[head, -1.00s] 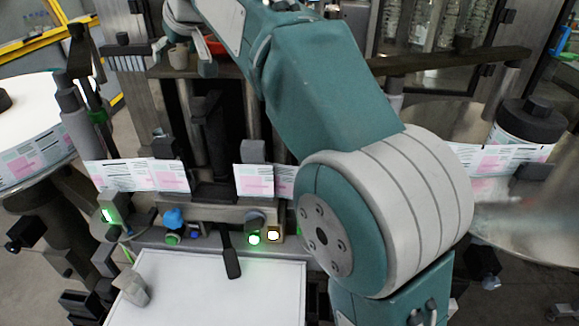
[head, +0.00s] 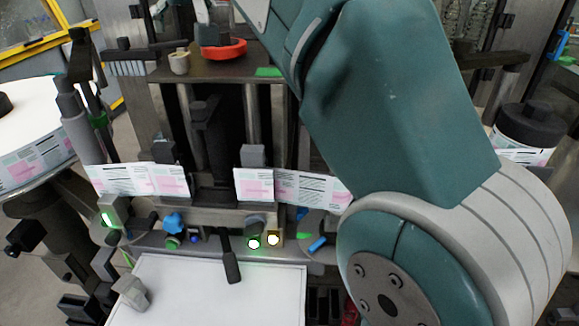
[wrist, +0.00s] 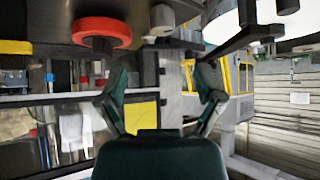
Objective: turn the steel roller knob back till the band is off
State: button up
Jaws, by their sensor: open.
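My gripper (wrist: 164,80) is open, its two dark green fingers apart with nothing between them in the wrist view. I cannot tell for sure which part is the steel roller knob; a grey knob (head: 255,222) stands on the front panel beside lit buttons. The printed label band (head: 313,188) runs across the machine front, partly hidden by my arm. I cannot tell whether the knob bears on it.
A blue knob (head: 173,222) and a black lever (head: 230,258) are on the front. A white board (head: 205,292) lies below.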

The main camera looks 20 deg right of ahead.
jog(key=s+d+f+m+g+h, duration=0.1)
jog(key=s+d+f, duration=0.5)
jog(key=s+f, duration=0.2)
jog(key=s+d+f+m+g+h, duration=0.1)
jog(key=s+d+f, duration=0.4)
jog(key=s+f, duration=0.4)
notch_tip(320, 180, down, 2)
jog(key=shift+d, duration=0.35)
dwell(0.7)
